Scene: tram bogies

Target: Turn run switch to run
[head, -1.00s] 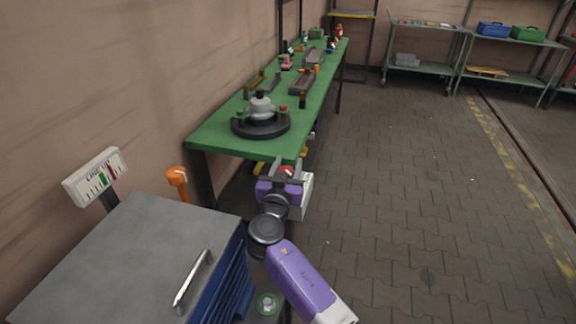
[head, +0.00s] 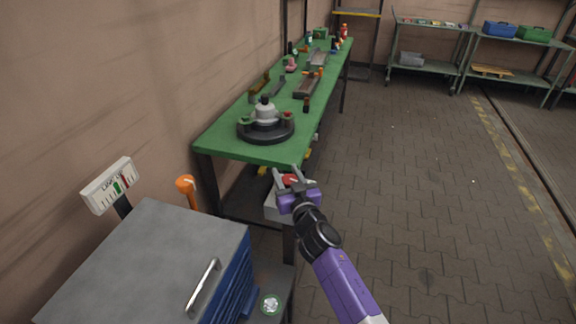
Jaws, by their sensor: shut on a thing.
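The run switch is a light grey box (head: 278,207) below the near end of the green bench, with a red knob (head: 291,180) on it. My gripper (head: 291,178) is shut on the red knob, one finger on each side. My gripper body hides part of the box. Any run marking and the knob's exact angle are too small to read.
The green bench (head: 228,148) stands behind the switch, with a round dark fixture (head: 265,131) on its near end. A grey-topped cabinet (head: 150,255) with a handle is at front left, near a line-up gauge (head: 110,186) and an orange-topped post (head: 186,186). The paved floor at right is clear.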

